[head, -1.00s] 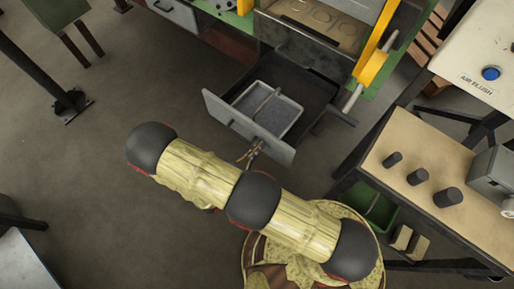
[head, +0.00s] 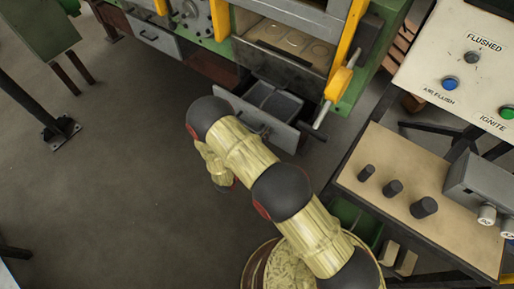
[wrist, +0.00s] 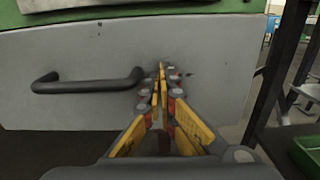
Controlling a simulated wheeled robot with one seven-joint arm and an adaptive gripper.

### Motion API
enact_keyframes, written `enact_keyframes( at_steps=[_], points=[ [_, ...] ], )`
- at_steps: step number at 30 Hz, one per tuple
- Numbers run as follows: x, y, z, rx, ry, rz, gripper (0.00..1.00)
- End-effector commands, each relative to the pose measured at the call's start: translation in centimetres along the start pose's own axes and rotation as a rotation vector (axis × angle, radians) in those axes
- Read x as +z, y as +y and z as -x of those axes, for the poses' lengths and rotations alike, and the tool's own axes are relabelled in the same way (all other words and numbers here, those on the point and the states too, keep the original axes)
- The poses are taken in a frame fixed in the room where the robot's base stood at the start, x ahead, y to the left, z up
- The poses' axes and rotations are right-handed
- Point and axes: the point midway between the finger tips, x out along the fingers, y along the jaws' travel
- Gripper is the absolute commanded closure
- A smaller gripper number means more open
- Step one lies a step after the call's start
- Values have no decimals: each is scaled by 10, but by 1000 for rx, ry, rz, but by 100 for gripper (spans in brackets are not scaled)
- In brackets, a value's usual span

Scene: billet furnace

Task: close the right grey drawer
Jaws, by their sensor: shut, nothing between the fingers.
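The right grey drawer (head: 290,135) is partly open under the furnace in the head view, with a grey tray (head: 272,101) inside. Its front panel (wrist: 60,55) fills much of the wrist view, with a dark bar handle (wrist: 85,84) on it. My gripper (wrist: 161,72) is shut and empty, its yellow fingers pointing at the panel just right of the handle. The fingertips are at or very near the panel; I cannot tell if they touch. In the head view my arm hides most of the gripper.
Another grey drawer (head: 155,36) sits at the upper left. A yellow bar (head: 340,84) stands by the furnace's right side. A bench with dark knobs (head: 393,188) and a control panel (head: 440,70) stand on the right.

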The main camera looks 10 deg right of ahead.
Motion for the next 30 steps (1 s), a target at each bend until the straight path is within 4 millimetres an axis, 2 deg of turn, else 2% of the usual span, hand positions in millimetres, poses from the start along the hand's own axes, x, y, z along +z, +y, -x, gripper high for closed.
enact_keyframes(
  at_steps=[1,6,15,21,30],
  points=[
    [0,-2,-16,-6,0,-2,100],
    [-1,-2,-62,-5,0,-3,100],
    [-1,-1,-125,-3,0,-2,100],
    [-1,0,-149,-1,0,-2,100],
    [0,0,-159,0,0,-1,100]
  ],
)
